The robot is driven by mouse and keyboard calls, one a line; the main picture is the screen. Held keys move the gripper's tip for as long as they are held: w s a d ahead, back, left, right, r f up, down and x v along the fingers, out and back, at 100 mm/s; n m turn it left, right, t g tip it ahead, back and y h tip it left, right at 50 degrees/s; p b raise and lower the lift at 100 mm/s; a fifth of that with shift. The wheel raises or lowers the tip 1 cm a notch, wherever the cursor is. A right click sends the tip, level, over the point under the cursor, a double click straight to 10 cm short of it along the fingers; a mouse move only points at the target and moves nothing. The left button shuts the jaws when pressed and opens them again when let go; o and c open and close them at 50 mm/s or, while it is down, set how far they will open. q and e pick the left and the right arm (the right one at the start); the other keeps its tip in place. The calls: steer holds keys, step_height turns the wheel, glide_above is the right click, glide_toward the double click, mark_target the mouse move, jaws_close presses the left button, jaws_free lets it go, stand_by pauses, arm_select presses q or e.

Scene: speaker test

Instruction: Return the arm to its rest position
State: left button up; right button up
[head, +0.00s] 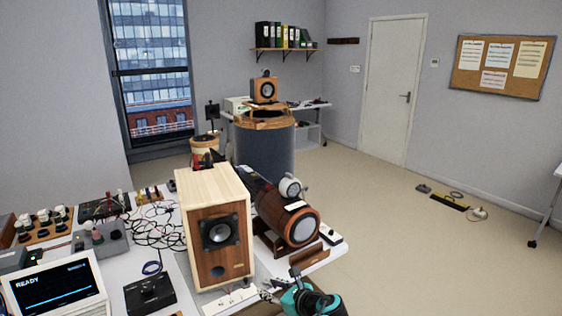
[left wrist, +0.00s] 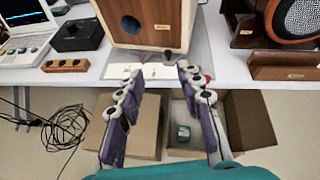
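My left gripper (head: 281,283) shows at the bottom of the head view, with a teal body, just in front of the table's near edge. In the left wrist view the two purple-grey fingers of the left gripper (left wrist: 160,72) stand apart with nothing between them. They point toward a white labelled plate (left wrist: 143,71) at the foot of a pale wooden speaker (left wrist: 148,18). The same speaker (head: 215,230) stands upright on the table in the head view. My right gripper is in neither view.
The white table (left wrist: 78,77) carries a READY screen (head: 58,288), a black box (head: 150,294), tangled cables and a barrel-shaped speaker (head: 290,218). Open cardboard boxes (left wrist: 250,122) and black cables (left wrist: 62,130) lie below its edge. The floor to the right (head: 400,250) is mostly clear.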

arm_select(q)
steer(key=s+a+r+n+g+h, duration=0.3)
steer(key=s+a+r+n+h, duration=0.15)
steer(key=s+a+n, duration=0.8)
steer(key=s+a+f+n+h, duration=0.1)
steer(key=s+n+h, duration=0.3)
steer(key=s+n, duration=1)
steer(key=s+a, duration=0.1)
steer(key=s, duration=0.1)
steer(key=shift+s+a+t, duration=0.15)
steer(key=shift+s+t, duration=0.15)
